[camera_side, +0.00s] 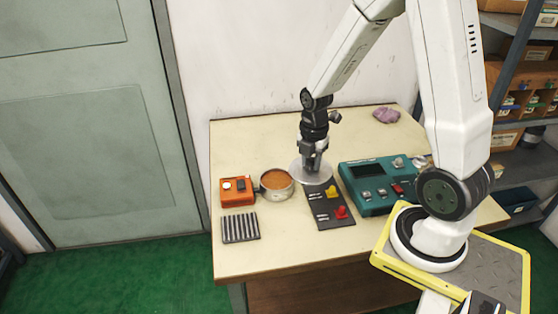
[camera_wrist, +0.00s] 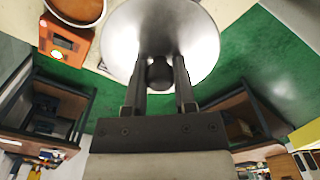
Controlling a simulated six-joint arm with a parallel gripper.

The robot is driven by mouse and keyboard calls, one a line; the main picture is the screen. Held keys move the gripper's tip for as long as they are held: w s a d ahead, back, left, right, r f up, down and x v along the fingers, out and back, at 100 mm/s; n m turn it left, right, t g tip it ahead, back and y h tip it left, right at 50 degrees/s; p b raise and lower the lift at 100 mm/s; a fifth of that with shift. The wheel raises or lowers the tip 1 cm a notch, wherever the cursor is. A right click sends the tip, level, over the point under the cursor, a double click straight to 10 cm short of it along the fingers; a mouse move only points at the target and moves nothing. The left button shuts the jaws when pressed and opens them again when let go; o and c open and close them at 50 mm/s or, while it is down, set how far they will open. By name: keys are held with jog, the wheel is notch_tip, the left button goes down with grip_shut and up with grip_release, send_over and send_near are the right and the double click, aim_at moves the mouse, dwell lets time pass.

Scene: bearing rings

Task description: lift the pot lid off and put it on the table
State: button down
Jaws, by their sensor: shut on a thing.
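The pot lid (camera_side: 300,171) is a pale metal disc with a dark knob. My gripper (camera_side: 312,166) is shut on the lid's knob, as the wrist view also shows, with the knob between the two fingers (camera_wrist: 160,82) and the lid (camera_wrist: 120,30) spread out beyond them. The pot (camera_side: 277,187) stands uncovered on the table, with orange-brown contents. The lid is to the right of the pot, clear of its opening. In the side view, the lid overlaps the back end of a dark board. I cannot tell its exact height above the table (camera_side: 245,145).
An orange box (camera_side: 237,191) stands left of the pot, with a dark ribbed tray (camera_side: 240,227) in front. The dark board (camera_side: 330,211) holds red and yellow pieces. A teal instrument (camera_side: 375,187) stands at right. A purple cloth (camera_side: 386,115) lies at the back. The back left table is clear.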

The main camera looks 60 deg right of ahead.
send_over(285, 224)
notch_tip(285, 224, down, 10)
jog(key=shift+s+f, duration=0.1)
jog(key=shift+f, duration=0.1)
jog(key=shift+f, duration=0.15)
jog(key=shift+f, duration=1.8)
jog(key=shift+f, duration=1.45)
dwell(1.9)
jog(key=shift+c, duration=1.7)
grip_release()
jog(key=shift+r, duration=0.1)
